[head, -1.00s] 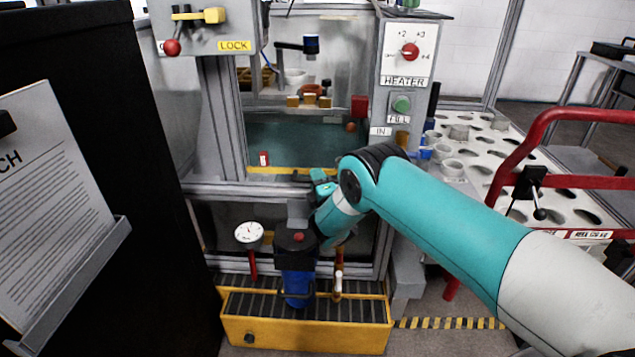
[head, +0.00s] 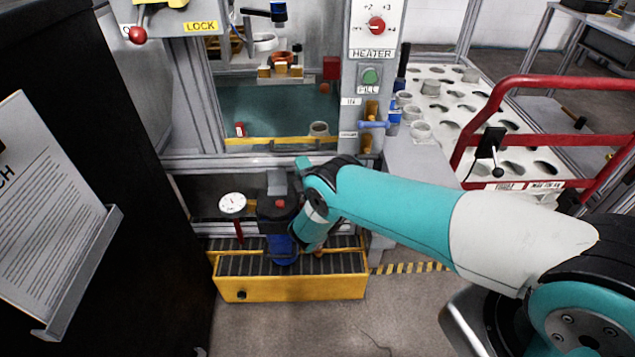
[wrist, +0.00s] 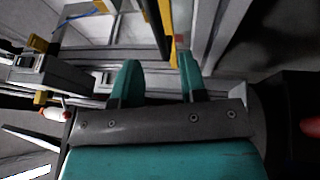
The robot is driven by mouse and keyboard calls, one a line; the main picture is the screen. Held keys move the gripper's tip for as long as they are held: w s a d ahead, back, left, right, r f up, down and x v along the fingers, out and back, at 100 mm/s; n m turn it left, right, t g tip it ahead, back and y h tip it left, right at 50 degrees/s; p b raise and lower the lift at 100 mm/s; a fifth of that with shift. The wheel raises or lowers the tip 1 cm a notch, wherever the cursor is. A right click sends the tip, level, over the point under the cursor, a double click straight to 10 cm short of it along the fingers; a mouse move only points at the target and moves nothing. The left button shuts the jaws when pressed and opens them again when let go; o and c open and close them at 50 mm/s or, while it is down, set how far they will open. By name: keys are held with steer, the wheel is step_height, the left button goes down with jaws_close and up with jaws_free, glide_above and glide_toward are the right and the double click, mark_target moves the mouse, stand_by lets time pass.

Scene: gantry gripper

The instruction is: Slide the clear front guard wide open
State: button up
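The machine's front opening (head: 265,105) is framed in grey metal at the centre of the head view. The clear guard is hard to tell apart from the opening, so I cannot tell how far it stands open. A yellow strip (head: 265,141) runs along the bottom of the opening, above a grey horizontal rail (head: 215,161). My gripper (wrist: 158,78) shows two teal fingers apart, with nothing clearly held between them. A dark bar and a yellow strip (wrist: 167,20) lie beyond the fingertips. In the head view my gripper is mostly hidden by my wrist, near the rail.
A yellow drip tray (head: 290,288) stands low in front, with a gauge (head: 232,204) and a blue filter housing (head: 283,250) above it. The black cabinet (head: 80,100) stands left. Red rails (head: 560,140) and the white holed rack (head: 455,100) are at right.

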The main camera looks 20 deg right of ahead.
steer(key=a+p+v, duration=0.1)
steer(key=p+v, duration=0.9)
steer(key=shift+d+p, duration=0.4)
steer(key=shift+d, duration=0.1)
steer(key=shift+r, duration=0.1)
